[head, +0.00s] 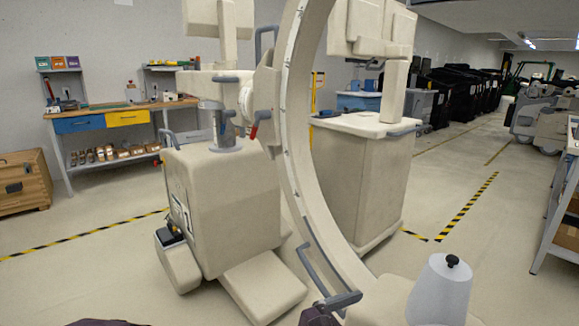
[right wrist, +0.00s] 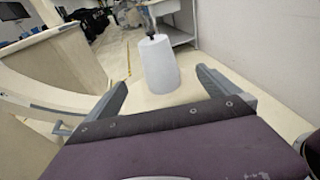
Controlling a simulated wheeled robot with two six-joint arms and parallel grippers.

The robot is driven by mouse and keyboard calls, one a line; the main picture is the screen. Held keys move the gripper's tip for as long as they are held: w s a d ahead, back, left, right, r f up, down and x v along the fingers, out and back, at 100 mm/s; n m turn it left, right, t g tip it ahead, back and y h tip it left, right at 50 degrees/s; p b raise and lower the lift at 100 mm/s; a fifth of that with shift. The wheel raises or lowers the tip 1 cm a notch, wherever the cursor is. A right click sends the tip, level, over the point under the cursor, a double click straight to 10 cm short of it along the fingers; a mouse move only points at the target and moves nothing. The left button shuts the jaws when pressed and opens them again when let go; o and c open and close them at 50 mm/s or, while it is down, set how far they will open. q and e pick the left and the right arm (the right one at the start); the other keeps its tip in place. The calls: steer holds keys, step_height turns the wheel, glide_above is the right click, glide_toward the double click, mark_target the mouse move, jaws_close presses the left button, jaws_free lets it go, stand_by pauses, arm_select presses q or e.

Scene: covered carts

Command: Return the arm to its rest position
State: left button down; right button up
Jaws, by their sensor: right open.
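My right gripper (right wrist: 162,82) shows in the right wrist view with its two grey fingers wide apart and nothing between them. A pale cone-shaped part (right wrist: 158,65) stands beyond the fingertips, apart from them; it also shows at the lower right of the head view (head: 441,290), with a black knob on top. In the head view, a dark purple piece at the bottom middle may be part of my right arm. Another dark purple edge shows at the bottom left, too cut off to tell. My left gripper is not in view.
A large beige C-shaped machine (head: 330,225) fills the middle, with a beige cabinet (head: 365,175) behind it. A workbench (head: 95,112) and a wooden crate (head: 22,180) stand at left. Black-covered carts (head: 455,90) line the back.

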steer(key=s+d+f+m+g+y, duration=0.1)
steer(key=s+f+m+g+y, duration=0.25)
steer(key=f+m, duration=0.3)
steer(key=s+d+f+m+g+y, duration=0.2)
steer(key=f+m+y, duration=0.35)
steer(key=f, duration=0.25)
steer(key=s+d+f+m+g+y, duration=0.1)
steer(key=s+f+m+g+y, duration=0.15)
steer(key=f+m, duration=0.4)
arm_select(q)
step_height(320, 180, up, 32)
steer(key=p, duration=3.1)
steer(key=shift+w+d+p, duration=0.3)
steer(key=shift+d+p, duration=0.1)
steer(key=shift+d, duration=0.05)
arm_select(e)
steer(key=w+r+m+t+y, duration=0.1)
steer(key=r+m, duration=0.4)
steer(key=r, duration=2.6)
steer(key=shift+w+t+y, duration=0.3)
steer(key=shift+w+y, duration=0.45)
steer(key=shift+w, duration=0.25)
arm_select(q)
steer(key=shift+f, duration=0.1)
